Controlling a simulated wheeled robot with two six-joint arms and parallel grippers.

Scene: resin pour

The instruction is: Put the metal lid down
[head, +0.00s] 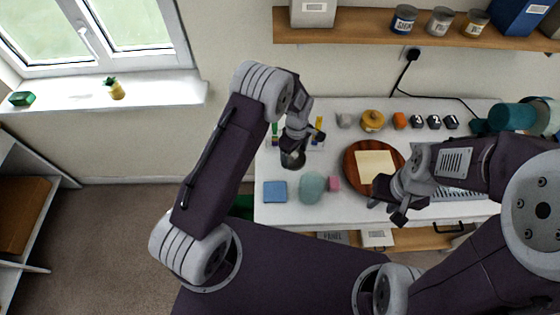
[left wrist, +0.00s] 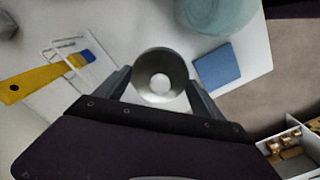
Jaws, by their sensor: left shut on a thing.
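The metal lid (left wrist: 148,66) is a round silver disc with a pale centre, held between the two fingers of my left gripper (left wrist: 160,88). In the head view my left gripper (head: 293,150) hangs over the left part of the white table (head: 270,222), with the lid (head: 292,161) dark below it. I cannot tell whether the lid touches the table. My right gripper (head: 387,206) appears open and empty, near the front edge of the round wooden board.
The round wooden board (head: 352,174) bears a pale sheet (head: 377,164). Small numbered black pots (head: 434,122) stand behind.

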